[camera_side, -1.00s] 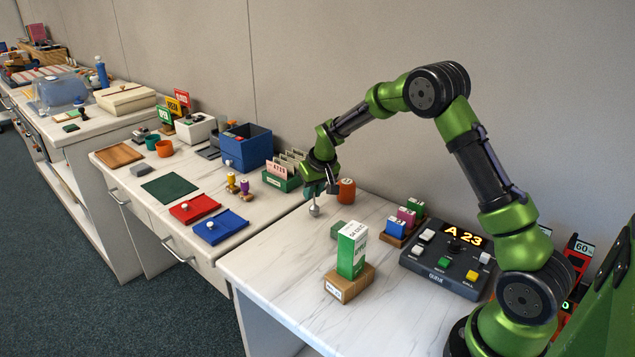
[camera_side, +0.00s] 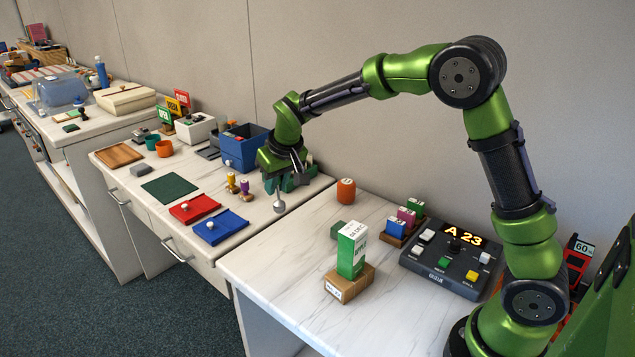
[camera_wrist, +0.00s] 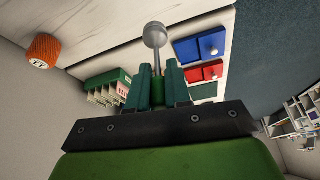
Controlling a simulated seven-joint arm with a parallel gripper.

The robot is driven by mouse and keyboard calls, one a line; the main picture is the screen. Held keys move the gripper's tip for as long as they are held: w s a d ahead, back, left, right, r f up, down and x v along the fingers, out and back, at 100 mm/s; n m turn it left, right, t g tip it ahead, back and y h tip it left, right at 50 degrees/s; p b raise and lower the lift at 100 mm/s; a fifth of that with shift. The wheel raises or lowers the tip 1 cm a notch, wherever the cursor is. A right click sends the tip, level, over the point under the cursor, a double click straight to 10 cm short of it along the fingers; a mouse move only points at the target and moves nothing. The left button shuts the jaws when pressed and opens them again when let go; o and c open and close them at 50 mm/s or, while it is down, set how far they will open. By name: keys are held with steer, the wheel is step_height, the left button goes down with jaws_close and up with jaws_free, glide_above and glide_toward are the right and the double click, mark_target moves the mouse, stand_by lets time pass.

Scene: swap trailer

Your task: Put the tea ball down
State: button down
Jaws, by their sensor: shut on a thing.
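The tea ball (camera_side: 279,206) is a small silver ball on a thin stem. My gripper (camera_side: 279,184) is shut on its upper end, and the ball hangs below the fingers over the right part of the farther counter. In the wrist view the ball (camera_wrist: 155,35) sticks out past the teal fingers of my gripper (camera_wrist: 158,82), which close around a green handle piece. Whether the ball touches the counter is hard to tell, but it seems to hang just above it.
A blue tray (camera_side: 221,227) and a red tray (camera_side: 194,208) lie left of the ball. A blue box (camera_side: 243,148) stands behind. An orange tub (camera_side: 346,191) stands on the nearer counter (camera_side: 290,262). A green and white box (camera_side: 352,248) stands upright on a wooden block.

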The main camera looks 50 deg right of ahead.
steer(key=shift+s+d+f, duration=0.15)
steer(key=shift+s+f, duration=0.05)
steer(key=shift+f, duration=0.15)
step_height(320, 180, down, 10)
steer(key=shift+r, duration=0.2)
steer(key=shift+f, duration=0.15)
steer(key=c, duration=1.1)
jaws_free()
steer(key=shift+o, duration=0.2)
